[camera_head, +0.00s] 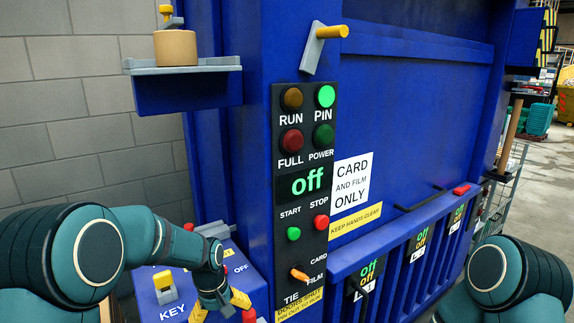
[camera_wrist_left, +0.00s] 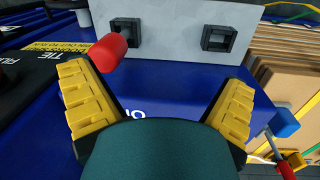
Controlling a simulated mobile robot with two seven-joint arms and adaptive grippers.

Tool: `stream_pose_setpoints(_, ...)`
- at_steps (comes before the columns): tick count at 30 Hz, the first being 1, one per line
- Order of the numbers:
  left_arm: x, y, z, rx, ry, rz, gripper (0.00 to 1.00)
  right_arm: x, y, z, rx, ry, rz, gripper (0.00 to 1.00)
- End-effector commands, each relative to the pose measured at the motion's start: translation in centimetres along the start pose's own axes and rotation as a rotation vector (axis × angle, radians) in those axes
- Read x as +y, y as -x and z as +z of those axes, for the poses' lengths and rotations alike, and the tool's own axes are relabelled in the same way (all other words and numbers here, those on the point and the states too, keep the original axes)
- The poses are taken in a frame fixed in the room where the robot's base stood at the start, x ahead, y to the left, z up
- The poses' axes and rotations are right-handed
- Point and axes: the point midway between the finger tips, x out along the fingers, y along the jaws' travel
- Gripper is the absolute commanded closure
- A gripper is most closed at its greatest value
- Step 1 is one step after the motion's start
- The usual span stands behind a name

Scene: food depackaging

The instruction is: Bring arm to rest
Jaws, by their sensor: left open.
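My left gripper (camera_head: 219,306) hangs low at the front left in the head view, over a blue box (camera_head: 155,300) marked KEY and OFF. In the left wrist view its yellow fingers (camera_wrist_left: 158,80) are spread wide with nothing between them but the blue surface behind. A red knob (camera_wrist_left: 109,52) stands near the left finger's tip; whether they touch I cannot tell. A red knob also shows beside the gripper in the head view (camera_head: 248,315). My right arm comes in at the lower right; its gripper is out of view.
A blue machine carries a black control panel (camera_head: 304,240) reading "off", with the PIN light (camera_head: 325,97) green. A yellow-handled lever (camera_head: 325,35) sits above. A shelf (camera_head: 185,70) at upper left holds a tan cylinder (camera_head: 175,48). Cardboard (camera_wrist_left: 290,80) shows right in the wrist view.

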Motion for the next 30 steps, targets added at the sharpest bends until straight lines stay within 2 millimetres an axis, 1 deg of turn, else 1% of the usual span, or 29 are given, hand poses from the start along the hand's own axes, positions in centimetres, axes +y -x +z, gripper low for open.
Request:
stream_pose_setpoints(1,-0.6,-2.4,1.1,-0.014,-0.022,0.016,0.00,0.0,0.0,0.0,0.000,0.001,0.000,0.34)
stream_pose_setpoints(2,-0.8,-3.7,1.8,-0.017,-0.040,0.029,0.00,0.0,0.0,0.0,0.000,0.001,0.000,0.34)
stream_pose_setpoints(3,-1.1,-5.4,2.7,-0.019,-0.063,0.048,0.00,0.0,0.0,0.0,0.000,0.001,0.000,0.34)
stream_pose_setpoints(5,-1.7,-8.0,4.4,-0.020,-0.097,0.080,0.00,0.0,0.0,0.0,0.000,0.000,0.000,0.34)
stream_pose_setpoints(6,-2.1,-9.7,5.8,-0.021,-0.120,0.102,0.00,0.0,0.0,0.0,-0.001,0.000,0.000,0.34)
stream_pose_setpoints(8,-2.8,-11.9,7.8,-0.015,-0.152,0.136,0.00,0.0,0.0,0.1,-0.001,0.000,0.000,0.34)
stream_pose_setpoints(9,-3.2,-13.2,9.3,-0.012,-0.171,0.157,0.00,0.0,0.0,0.1,-0.001,0.000,0.000,0.34)
stream_pose_setpoints(12,-4.1,-15.4,12.6,0.006,-0.212,0.202,0.00,0.0,0.0,0.0,-0.001,0.000,0.000,0.34)
stream_pose_setpoints(15,-4.9,-16.7,15.6,0.025,-0.240,0.236,0.00,0.0,0.0,0.0,0.000,0.000,0.000,0.34)
stream_pose_setpoints(18,-5.6,-17.3,18.2,0.047,-0.264,0.263,0.00,0.0,0.0,0.0,-0.001,0.000,0.000,0.34)
stream_pose_setpoints(21,-6.3,-17.6,20.7,0.067,-0.286,0.286,0.00,0.0,0.0,0.0,-0.001,0.000,0.000,0.34)
stream_pose_setpoints(24,-6.2,-20.0,20.4,0.075,-0.294,0.284,0.00,0.8,-2.3,0.5,-0.005,0.002,0.001,0.34)
stream_pose_setpoints(30,-6.5,-23.4,20.6,0.067,-0.295,0.278,0.00,1.9,-5.5,1.2,-0.014,0.003,0.006,0.34)
